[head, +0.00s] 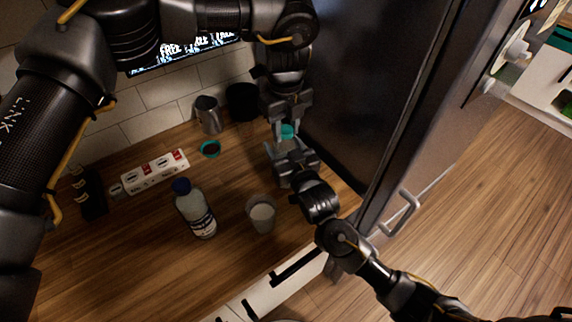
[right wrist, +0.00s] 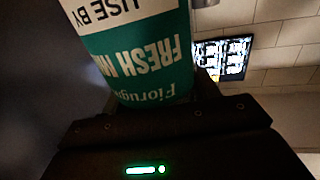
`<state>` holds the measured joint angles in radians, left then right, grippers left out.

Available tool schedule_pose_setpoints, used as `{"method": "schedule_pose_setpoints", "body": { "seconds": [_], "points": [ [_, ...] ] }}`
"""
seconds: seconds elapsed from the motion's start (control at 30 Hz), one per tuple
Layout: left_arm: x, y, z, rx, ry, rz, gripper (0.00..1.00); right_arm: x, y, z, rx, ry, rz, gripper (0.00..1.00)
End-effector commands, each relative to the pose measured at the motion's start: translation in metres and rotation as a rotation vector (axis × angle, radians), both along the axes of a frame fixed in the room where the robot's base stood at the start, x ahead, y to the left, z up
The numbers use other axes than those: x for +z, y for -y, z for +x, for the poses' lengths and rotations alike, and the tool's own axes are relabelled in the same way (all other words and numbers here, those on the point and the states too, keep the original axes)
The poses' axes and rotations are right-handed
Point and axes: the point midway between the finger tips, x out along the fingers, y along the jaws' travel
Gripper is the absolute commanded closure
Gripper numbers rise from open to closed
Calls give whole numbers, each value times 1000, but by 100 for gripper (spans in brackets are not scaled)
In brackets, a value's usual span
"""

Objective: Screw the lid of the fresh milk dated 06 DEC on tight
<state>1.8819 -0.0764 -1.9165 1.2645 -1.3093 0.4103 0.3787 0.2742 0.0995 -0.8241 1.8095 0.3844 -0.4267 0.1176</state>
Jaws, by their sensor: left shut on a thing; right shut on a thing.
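The fresh milk (right wrist: 140,60) fills the top of the right wrist view, with a green and white label reading "FRESH MI…" and "USE BY"; its date is out of view. My right gripper (head: 284,152) is shut on the milk's body near the back of the counter, beside the dark cabinet. In the head view a teal lid (head: 288,131) shows just above it. My left gripper (head: 284,127) comes down from above and is shut at the lid. The fingers hide most of the bottle and lid, so I cannot tell how tightly the lid sits.
A blue-capped bottle (head: 195,212) and a glass of white liquid (head: 261,214) stand on the front counter. A white block (head: 152,174), small teal dish (head: 210,149), metal pitcher (head: 208,116) and black container (head: 243,103) are behind. A tall dark cabinet (head: 365,90) bounds the right side.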

Motion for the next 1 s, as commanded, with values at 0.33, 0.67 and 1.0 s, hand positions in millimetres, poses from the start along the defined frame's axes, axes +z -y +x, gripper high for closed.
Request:
{"method": "schedule_pose_setpoints", "body": {
  "seconds": [0.33,0.67,1.0],
  "points": [
    [0,-1,-1,-108,-2,1,60,-1,1,1,-3,-3,0,100],
    [0,0,0,-107,-2,1,41,-1,1,0,-2,-3,-1,100],
    [30,0,0,-108,3,-1,41,-1,1,0,-2,-3,-1,100]
  ]
}}
